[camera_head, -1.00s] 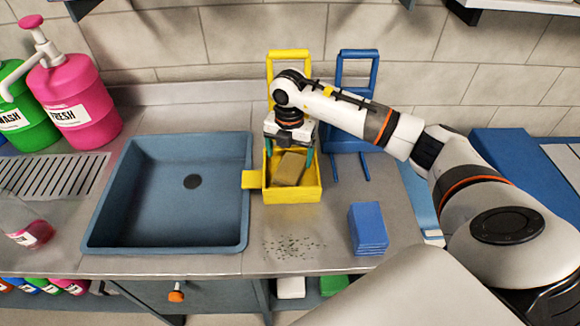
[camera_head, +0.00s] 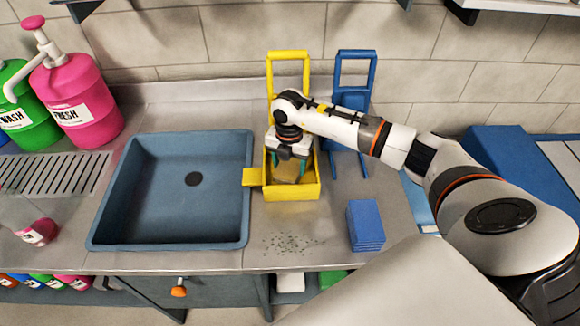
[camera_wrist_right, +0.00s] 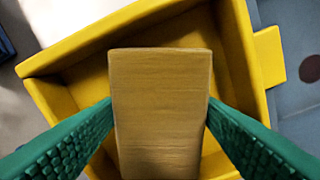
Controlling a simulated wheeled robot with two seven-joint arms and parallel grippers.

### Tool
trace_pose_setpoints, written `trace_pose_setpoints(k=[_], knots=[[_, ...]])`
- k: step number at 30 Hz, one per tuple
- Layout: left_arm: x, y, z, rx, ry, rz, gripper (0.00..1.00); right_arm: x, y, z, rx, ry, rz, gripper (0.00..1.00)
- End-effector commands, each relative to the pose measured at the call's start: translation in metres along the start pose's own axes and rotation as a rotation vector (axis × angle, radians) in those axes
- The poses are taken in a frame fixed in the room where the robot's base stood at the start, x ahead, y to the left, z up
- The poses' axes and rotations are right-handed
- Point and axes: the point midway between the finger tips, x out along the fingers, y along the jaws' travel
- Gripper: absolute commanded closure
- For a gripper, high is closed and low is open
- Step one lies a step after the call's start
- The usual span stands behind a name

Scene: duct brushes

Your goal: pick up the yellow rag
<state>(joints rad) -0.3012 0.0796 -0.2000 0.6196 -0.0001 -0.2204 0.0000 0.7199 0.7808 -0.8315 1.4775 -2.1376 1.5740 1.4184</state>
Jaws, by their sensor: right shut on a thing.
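The yellow rag (camera_head: 286,174) is a tan-yellow folded block inside a yellow bin (camera_head: 293,195) to the right of the sink. My right gripper (camera_head: 288,178) reaches down into the bin. In the right wrist view the rag (camera_wrist_right: 160,115) stands between the two green fingers of the gripper (camera_wrist_right: 158,112), which press on its two sides. The bin's yellow walls (camera_wrist_right: 255,45) surround it. The rag's lower part is hidden in the head view. My left gripper is not in view.
A blue sink (camera_head: 130,200) lies left of the bin. A stack of blue cloths (camera_head: 366,226) sits to its right, and dark specks (camera_head: 290,244) lie in front. Yellow (camera_head: 289,54) and blue (camera_head: 355,55) frames stand behind. Pink (camera_head: 75,95) and green (camera_head: 25,115) pump jugs are at left.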

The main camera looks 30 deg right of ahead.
Motion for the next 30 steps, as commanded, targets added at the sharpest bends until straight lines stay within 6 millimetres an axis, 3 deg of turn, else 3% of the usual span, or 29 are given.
trace_pose_setpoints(k=[11, 16, 24, 30], knots=[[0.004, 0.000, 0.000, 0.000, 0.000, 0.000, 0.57, -0.015, -0.001, -0.001, -0.001, 0.001, -0.003, 0.61], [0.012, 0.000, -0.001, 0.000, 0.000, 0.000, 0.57, -0.046, -0.001, -0.001, 0.000, 0.004, -0.005, 0.61], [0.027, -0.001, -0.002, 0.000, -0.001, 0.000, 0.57, -0.120, -0.001, -0.001, -0.001, 0.005, -0.006, 0.61], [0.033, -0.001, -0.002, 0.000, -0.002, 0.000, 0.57, -0.160, -0.001, 0.000, 0.000, 0.002, -0.003, 0.61]])
